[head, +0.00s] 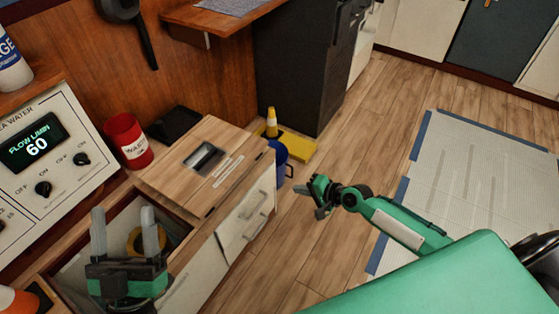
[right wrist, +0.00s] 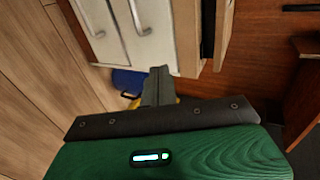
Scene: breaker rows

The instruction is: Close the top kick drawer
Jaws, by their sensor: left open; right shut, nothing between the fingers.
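White drawer fronts (head: 240,226) with bar handles show on the side of the wood-topped cabinet in the head view. Two white fronts with handles (right wrist: 140,42) also show at the top of the right wrist view. I cannot tell which one is the top kick drawer or how far it stands out. My right gripper (head: 313,190) is shut and empty, right of the cabinet and apart from it; its closed fingers (right wrist: 158,85) show in the wrist view. My left gripper (head: 125,222) is open and empty, above an open compartment (head: 178,232) in the cabinet.
A yellow roll (head: 135,240) lies in the compartment. A red cup (head: 128,140) stands behind the cabinet top (head: 170,160). A blue bucket (head: 283,163) and a yellow wet-floor piece (head: 298,147) stand beyond the cabinet. The wood floor (head: 285,245) right of the cabinet is clear.

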